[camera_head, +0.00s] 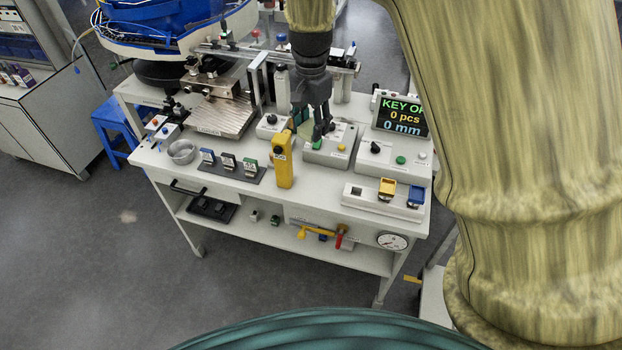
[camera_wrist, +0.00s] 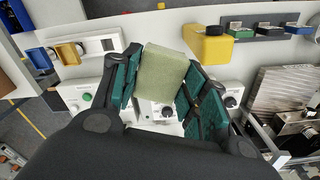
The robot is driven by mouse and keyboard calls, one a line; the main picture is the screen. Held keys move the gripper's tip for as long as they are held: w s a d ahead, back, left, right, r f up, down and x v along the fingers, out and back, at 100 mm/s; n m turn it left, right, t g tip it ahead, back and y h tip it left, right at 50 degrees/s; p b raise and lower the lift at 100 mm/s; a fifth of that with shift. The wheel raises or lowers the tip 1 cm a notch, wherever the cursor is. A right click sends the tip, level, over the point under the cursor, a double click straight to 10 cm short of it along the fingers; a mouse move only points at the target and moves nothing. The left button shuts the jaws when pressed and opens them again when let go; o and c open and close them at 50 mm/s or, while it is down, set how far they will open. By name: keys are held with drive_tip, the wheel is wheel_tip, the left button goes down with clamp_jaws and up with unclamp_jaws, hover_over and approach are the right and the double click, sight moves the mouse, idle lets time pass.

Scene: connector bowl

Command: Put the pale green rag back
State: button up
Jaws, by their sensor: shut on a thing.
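The pale green rag (camera_wrist: 163,72) shows in the wrist view as a folded, block-shaped piece between the two dark green fingers of my gripper (camera_wrist: 157,90). My gripper is shut on it. In the head view my gripper (camera_head: 312,118) points down over the back middle of the white workbench (camera_head: 320,205), behind the yellow upright box. Only a small pale green part of the rag shows there, beside the fingers. I cannot tell whether the rag touches anything beneath it.
The yellow box (camera_head: 283,162) stands close in front of my gripper. Grey control boxes (camera_head: 330,152) lie around and below it, with a display (camera_head: 400,117) to the right. Small connectors on a dark strip (camera_head: 230,167) and a metal bowl (camera_head: 181,151) are to the left.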

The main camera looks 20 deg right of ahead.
sight(311, 188)
wheel_tip(311, 188, down, 21)
drive_tip(key=p, duration=0.5)
drive_tip(key=shift+f, duration=0.2)
idle(0.3)
drive_tip(key=o, duration=0.6)
drive_tip(key=shift+f, duration=0.15)
drive_tip(key=shift+o, duration=0.9)
wheel_tip(311, 188, up, 12)
drive_tip(key=b, duration=0.4)
